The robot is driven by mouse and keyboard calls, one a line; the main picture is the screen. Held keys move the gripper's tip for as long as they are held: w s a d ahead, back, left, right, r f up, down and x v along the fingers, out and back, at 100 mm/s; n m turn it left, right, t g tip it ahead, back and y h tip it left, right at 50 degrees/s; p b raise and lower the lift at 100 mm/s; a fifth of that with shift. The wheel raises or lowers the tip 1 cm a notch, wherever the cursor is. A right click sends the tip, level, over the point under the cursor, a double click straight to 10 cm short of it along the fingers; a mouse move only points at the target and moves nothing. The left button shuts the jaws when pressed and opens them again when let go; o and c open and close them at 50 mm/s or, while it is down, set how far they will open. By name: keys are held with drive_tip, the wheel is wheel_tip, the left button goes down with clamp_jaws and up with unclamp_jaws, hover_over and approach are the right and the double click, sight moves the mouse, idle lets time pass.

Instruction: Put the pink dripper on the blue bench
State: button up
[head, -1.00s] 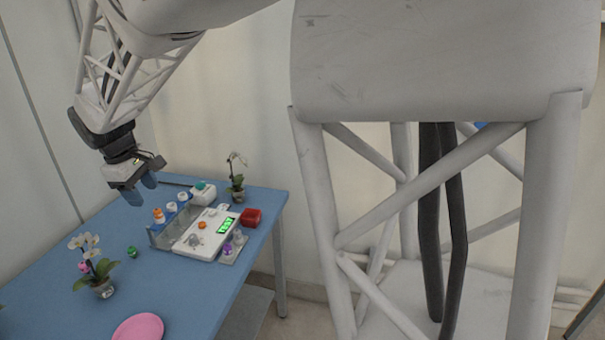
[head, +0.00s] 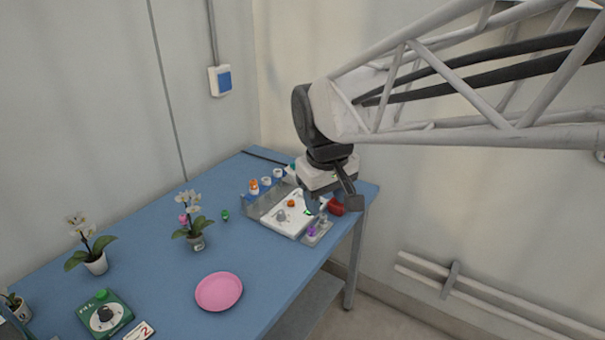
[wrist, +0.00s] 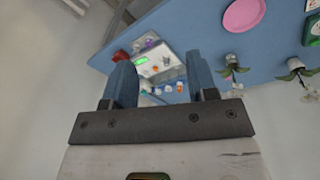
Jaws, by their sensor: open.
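A small pink thing (head: 183,219), which looks like the pink dripper, sits among the leaves and flowers of the middle potted orchid (head: 196,240); the leaves partly hide it, and I cannot tell how it is held there. The blue bench (head: 145,235) runs along the wall and also fills much of the wrist view (wrist: 205,30). My gripper (head: 326,203) is over the right end of the bench, near the white device, well to the right of the pink thing. Its two blue fingers are apart with nothing between them in the wrist view (wrist: 160,75).
A pink plate (head: 219,291) lies near the bench's front edge. A white device (head: 285,222), a rack of capped bottles (head: 253,202) and a red box (head: 336,207) crowd the right end.

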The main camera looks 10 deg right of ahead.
drive_tip(key=s+d+f+m, duration=0.2)
drive_tip(key=s, duration=0.5)
drive_tip(key=s+d+f+m+t, duration=0.1)
drive_tip(key=s+d+f+m, duration=0.1)
drive_tip(key=s, duration=0.4)
drive_tip(key=shift+s+y, duration=0.3)
drive_tip(key=shift+s, duration=0.05)
